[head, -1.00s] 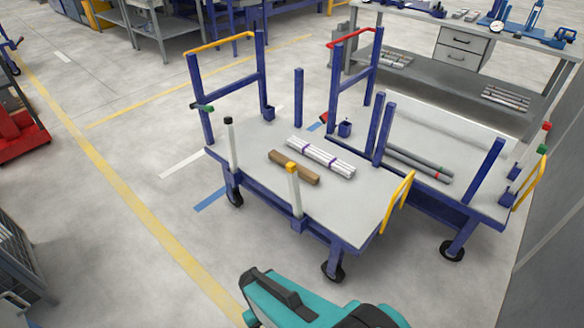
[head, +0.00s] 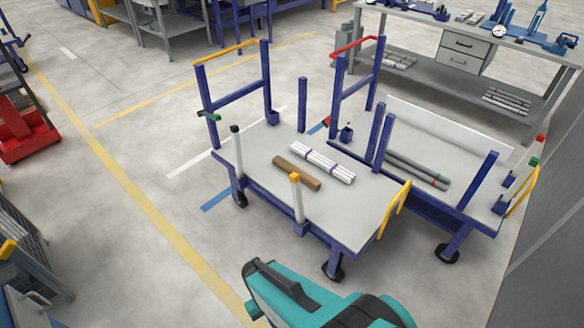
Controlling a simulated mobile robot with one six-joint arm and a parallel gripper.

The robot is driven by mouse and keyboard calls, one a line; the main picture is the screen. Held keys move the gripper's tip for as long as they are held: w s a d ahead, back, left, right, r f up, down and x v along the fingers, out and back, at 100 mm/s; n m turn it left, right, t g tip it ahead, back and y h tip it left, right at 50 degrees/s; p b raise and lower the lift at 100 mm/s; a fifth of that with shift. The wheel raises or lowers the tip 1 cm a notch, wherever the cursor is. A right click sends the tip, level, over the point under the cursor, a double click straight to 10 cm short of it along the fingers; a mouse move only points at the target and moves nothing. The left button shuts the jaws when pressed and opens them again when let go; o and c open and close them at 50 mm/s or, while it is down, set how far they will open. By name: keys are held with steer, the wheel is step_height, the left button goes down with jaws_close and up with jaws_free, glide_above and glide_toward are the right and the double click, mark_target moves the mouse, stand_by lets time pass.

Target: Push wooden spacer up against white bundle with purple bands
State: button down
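The wooden spacer (head: 297,173), a brown bar, lies on the grey deck of the near blue cart (head: 350,207). The white bundle with purple bands (head: 323,162) lies just behind it on the same deck, roughly parallel. A narrow strip of deck seems to show between the two, but whether they touch at one end I cannot tell. My teal arm (head: 305,300) shows at the bottom edge, in front of the cart. My gripper is outside the picture.
A white post (head: 236,155) and a yellow-topped post (head: 297,200) stand along the cart's near side. Blue posts and a yellow handle (head: 395,210) edge the deck. A second cart with grey pipes (head: 415,168) stands close behind. Open floor lies at left.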

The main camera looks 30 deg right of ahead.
step_height(320, 180, up, 7)
steer(key=p, duration=0.6)
steer(key=shift+r, duration=0.15)
steer(key=shift+d, duration=0.15)
